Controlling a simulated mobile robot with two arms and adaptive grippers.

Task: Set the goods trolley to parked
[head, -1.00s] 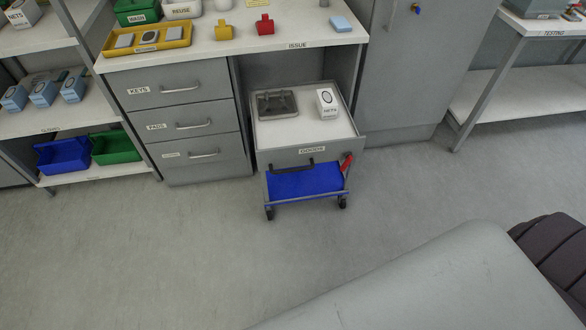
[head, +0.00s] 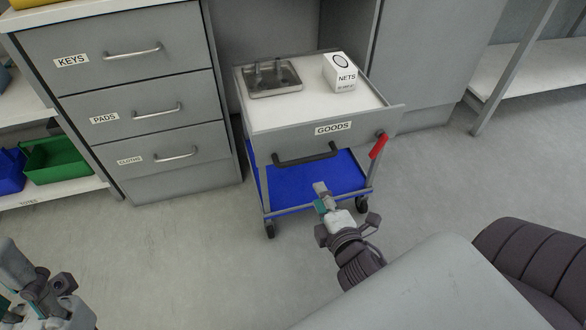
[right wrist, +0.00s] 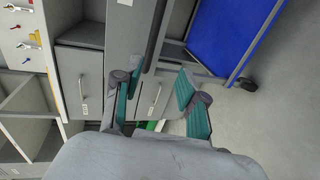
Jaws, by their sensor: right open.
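The goods trolley (head: 355,140) stands partly in the bay under the counter, its front sticking out. It has a dark handle (head: 307,155) on its front panel, a red lever (head: 379,146) at its right side and a blue lower shelf. My right gripper (head: 322,194) is in front of the lower shelf in the head view, below the handle and apart from it. In the right wrist view its teal fingers (right wrist: 157,100) are spread and empty, with the blue shelf (right wrist: 225,35) off to the upper right. My left gripper (head: 40,290) is at the lower left; its fingers are unclear.
A metal tray (head: 272,88) and a NETS box (head: 341,74) sit on the trolley top. A drawer unit (head: 135,60) stands left of the trolley and a grey cabinet (head: 425,60) right of it. The floor (head: 190,250) in front is clear.

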